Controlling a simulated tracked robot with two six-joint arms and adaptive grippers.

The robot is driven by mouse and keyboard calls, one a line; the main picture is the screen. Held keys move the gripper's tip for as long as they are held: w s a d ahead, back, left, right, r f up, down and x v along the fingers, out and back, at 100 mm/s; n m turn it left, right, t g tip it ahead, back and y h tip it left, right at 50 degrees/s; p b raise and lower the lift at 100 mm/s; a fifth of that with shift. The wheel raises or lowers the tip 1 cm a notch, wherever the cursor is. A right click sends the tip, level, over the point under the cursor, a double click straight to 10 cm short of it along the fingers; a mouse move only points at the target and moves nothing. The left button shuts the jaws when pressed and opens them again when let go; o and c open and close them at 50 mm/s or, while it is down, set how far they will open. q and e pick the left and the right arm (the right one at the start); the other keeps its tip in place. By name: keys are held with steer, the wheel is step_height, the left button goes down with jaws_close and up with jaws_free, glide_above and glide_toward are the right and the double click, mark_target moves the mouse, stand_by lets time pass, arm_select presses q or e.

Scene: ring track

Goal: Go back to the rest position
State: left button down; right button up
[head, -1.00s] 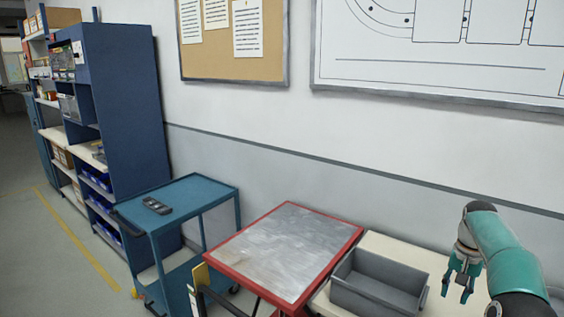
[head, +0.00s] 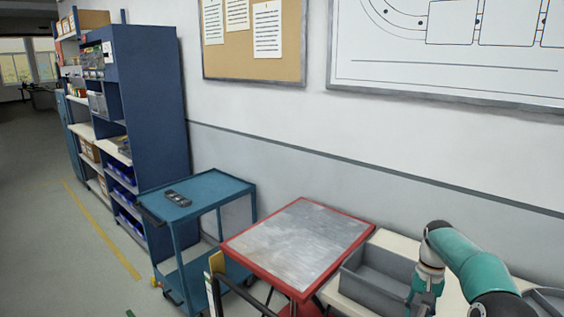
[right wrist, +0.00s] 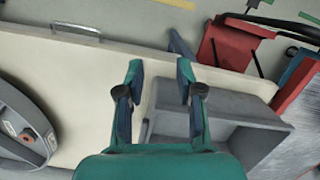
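My right gripper (head: 424,297) hangs over the pale table at the lower right, in front of the grey bin (head: 368,292). In the right wrist view my right gripper (right wrist: 160,72) has its two fingers spread apart with nothing between them. The grey bin (right wrist: 255,130) shows there below and right of the fingers, and it looks empty. My left gripper does not show in either view. A small green bit at the bottom edge of the head view is too little to identify.
The pale tabletop (right wrist: 70,75) is mostly clear. A red-framed table (head: 300,240) with a bare metal top stands beside it. A blue cart (head: 205,190) carries a dark handheld device (head: 178,198). Blue shelving (head: 155,110) stands behind. A grey round tray (right wrist: 22,118) lies at the table's left.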

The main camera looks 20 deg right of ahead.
steer(key=s+a+f+n+g+y, duration=0.1)
steer(key=a+f+n, duration=0.1)
steer(key=a+f, duration=0.8)
steer(key=s+a+f+n+g+y, duration=0.1)
steer(key=s+a+f+n, duration=0.35)
steer(key=a, duration=1.05)
steer(key=s+a+f+t, duration=0.3)
steer(key=s+a+f, duration=0.6)
steer(key=s+a, duration=0.3)
steer(key=shift+s+a+t, duration=0.2)
steer(key=shift+a+t, duration=0.2)
steer(key=shift+a, duration=0.85)
